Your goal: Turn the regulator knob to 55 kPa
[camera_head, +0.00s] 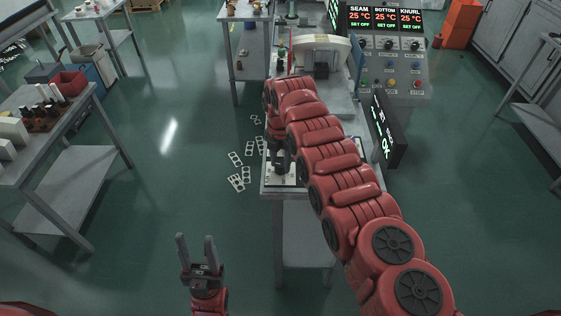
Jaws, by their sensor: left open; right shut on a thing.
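My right gripper (282,162) points down at a small pale panel (272,183) on the near end of the central bench. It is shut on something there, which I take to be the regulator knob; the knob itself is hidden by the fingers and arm. A black display (386,137) with lit characters stands at the bench's right side, seen too steeply to read a pressure. My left gripper (196,237) is open and empty, fingers pointing up the picture, over the floor left of the bench.
The control console (389,62) with three 25 °C readouts, knobs and coloured buttons stands behind the display. A pale machine (321,50) stands on the bench's far part. Flat white cut-out pieces (237,182) lie on the floor.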

